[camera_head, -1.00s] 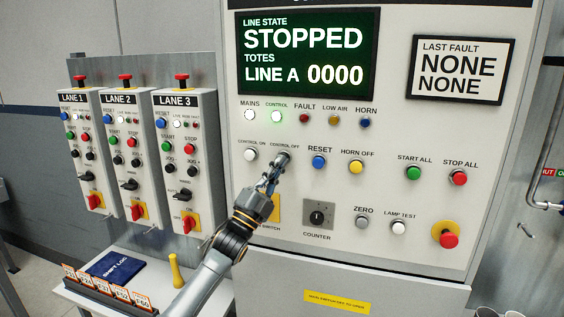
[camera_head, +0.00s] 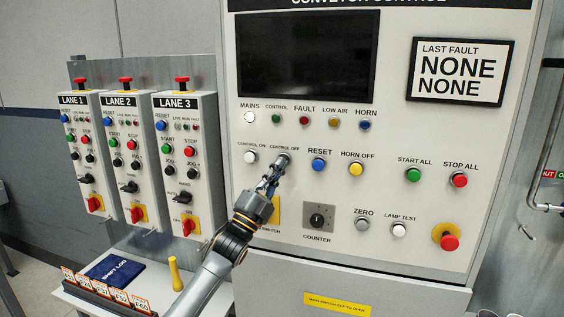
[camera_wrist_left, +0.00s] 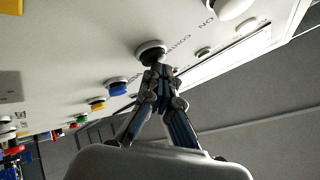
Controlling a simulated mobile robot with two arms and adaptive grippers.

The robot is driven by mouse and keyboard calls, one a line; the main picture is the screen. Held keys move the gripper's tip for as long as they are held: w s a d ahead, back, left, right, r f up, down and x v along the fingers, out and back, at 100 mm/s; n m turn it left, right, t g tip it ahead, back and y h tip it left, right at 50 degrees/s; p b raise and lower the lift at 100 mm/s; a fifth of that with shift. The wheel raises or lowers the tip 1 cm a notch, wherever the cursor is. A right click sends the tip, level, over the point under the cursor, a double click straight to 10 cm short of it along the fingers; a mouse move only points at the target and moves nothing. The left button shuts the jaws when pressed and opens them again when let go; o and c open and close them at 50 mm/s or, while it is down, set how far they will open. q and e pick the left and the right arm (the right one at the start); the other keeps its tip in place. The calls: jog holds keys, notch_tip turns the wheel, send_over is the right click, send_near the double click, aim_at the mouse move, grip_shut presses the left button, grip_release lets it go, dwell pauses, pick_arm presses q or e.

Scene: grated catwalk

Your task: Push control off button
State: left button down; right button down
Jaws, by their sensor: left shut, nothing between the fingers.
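The control off button (camera_head: 283,157) sits on the light grey panel, right of the white control on button (camera_head: 250,157). In the left wrist view the button (camera_wrist_left: 151,48) is a dark cap in a pale ring. My left gripper (camera_head: 275,172) is shut and empty, its fingertips at the button and partly covering it. In the left wrist view the fingertips (camera_wrist_left: 158,68) appear to touch the cap. The display (camera_head: 306,55) is dark. The green control lamp (camera_head: 276,118) is unlit, and the white mains lamp (camera_head: 249,117) is lit. My right gripper is not in view.
The blue reset button (camera_head: 319,164) and yellow horn off button (camera_head: 356,169) are to the right. A counter switch (camera_head: 318,217) sits below. Lane boxes (camera_head: 187,165) stand at the left, above a shelf with a blue shift log (camera_head: 115,269).

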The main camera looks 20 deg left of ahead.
pick_arm(q)
jog(key=shift+s+p, duration=0.4)
jog(key=shift+s, duration=0.55)
jog(key=s+p, duration=0.2)
jog(key=s, duration=0.3)
jog(key=shift+a, duration=0.15)
jog(key=shift+f, duration=0.1)
